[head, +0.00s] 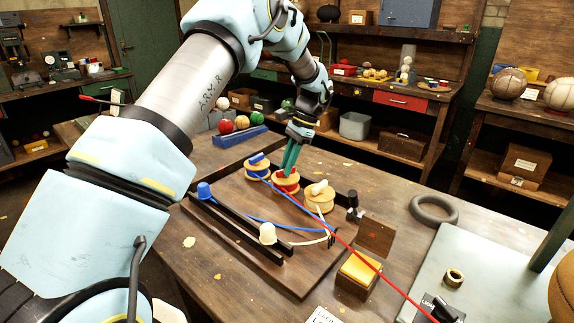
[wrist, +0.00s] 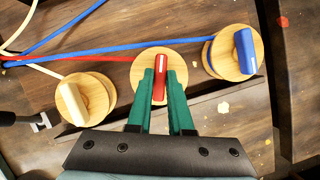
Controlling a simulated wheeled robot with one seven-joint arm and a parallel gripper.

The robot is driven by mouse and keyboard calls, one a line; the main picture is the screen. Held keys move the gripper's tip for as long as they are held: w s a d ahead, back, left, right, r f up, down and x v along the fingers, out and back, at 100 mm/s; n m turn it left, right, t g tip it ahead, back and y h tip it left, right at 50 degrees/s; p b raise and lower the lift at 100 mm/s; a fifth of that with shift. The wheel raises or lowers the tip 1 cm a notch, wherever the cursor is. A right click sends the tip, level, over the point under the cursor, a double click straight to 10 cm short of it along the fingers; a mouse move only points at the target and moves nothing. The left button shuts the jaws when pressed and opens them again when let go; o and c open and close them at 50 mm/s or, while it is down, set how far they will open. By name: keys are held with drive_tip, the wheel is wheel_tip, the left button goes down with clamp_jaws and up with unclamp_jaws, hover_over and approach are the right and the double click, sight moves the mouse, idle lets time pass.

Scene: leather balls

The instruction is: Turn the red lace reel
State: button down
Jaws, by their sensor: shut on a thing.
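The red lace reel (head: 287,186) stands on a wooden board between the blue reel and the cream reel. In the wrist view the red reel's wooden disc (wrist: 176,54) carries a red handle (wrist: 160,76), which points up and down the picture. My gripper (head: 290,167) has green fingers and reaches down onto the red reel from above. In the wrist view my gripper (wrist: 160,84) is shut on the red handle, one finger at each side. A red lace (wrist: 100,54) runs left from the reel, and in the head view it stretches to the lower right.
The blue reel (head: 257,168) and cream reel (head: 319,197) stand close on either side. Black rails (head: 238,224) with a blue knob (head: 204,190) and cream knob (head: 267,233) lie in front. An open box with a yellow pad (head: 360,268) is at the right.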

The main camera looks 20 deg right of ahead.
drive_tip(key=shift+m+t, duration=0.3)
drive_tip(key=shift+m, duration=0.5)
drive_tip(key=c, duration=0.8)
unclamp_jaws()
drive_tip(key=b+v, duration=0.2)
drive_tip(key=v, duration=0.8)
drive_tip(key=shift+d+r+b, duration=0.15)
drive_tip(key=shift+r+b, duration=0.25)
